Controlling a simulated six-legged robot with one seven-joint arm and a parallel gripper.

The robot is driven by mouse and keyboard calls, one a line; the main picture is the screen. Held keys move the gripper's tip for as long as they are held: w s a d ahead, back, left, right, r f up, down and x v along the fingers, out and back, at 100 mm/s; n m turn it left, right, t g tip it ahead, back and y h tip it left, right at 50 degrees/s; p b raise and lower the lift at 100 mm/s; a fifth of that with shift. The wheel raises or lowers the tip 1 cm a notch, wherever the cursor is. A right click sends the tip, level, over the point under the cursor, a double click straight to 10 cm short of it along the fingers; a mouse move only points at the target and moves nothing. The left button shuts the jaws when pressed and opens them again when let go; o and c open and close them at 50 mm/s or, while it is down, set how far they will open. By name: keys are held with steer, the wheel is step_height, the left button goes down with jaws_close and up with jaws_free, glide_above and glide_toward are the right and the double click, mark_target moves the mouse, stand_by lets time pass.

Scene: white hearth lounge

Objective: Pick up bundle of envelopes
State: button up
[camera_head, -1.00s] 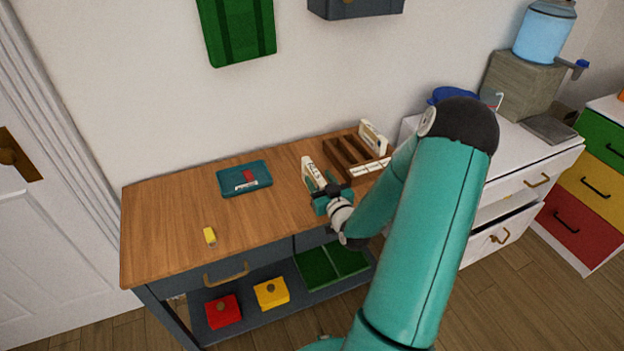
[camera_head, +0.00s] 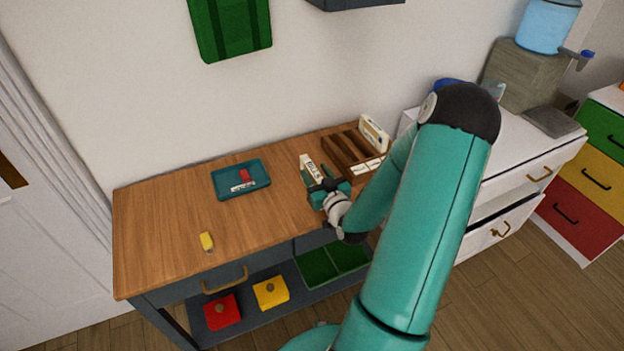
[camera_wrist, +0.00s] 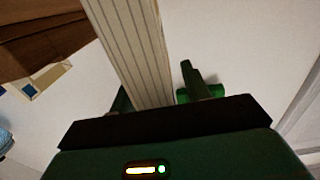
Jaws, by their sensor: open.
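A bundle of envelopes (camera_head: 308,166), white with dark lettering on its band, stands on the wooden tabletop near its right part. My gripper (camera_head: 327,187) is open right at the bundle's near side. In the wrist view the striped edges of the bundle (camera_wrist: 130,45) run down between the two fingers of my gripper (camera_wrist: 157,97). The right finger stands a little apart from it; the left finger is partly hidden behind the bundle. The bundle's lower part is hidden by my gripper in the head view.
A brown wooden sorter (camera_head: 341,147) stands right of the bundle, with another white bundle (camera_head: 374,134) at its back. A teal tray (camera_head: 262,183) and a yellow item (camera_head: 206,240) lie on the left. A white cabinet (camera_head: 519,170) stands right. The tabletop's middle is clear.

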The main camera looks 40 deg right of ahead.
steer(key=shift+s+a+r, duration=0.15)
steer(key=shift+s+r, duration=0.05)
steer(key=shift+s, duration=0.05)
steer(key=shift+w+f, duration=0.1)
steer(key=shift+c, duration=1.1)
steer(key=c, duration=0.7)
jaws_close()
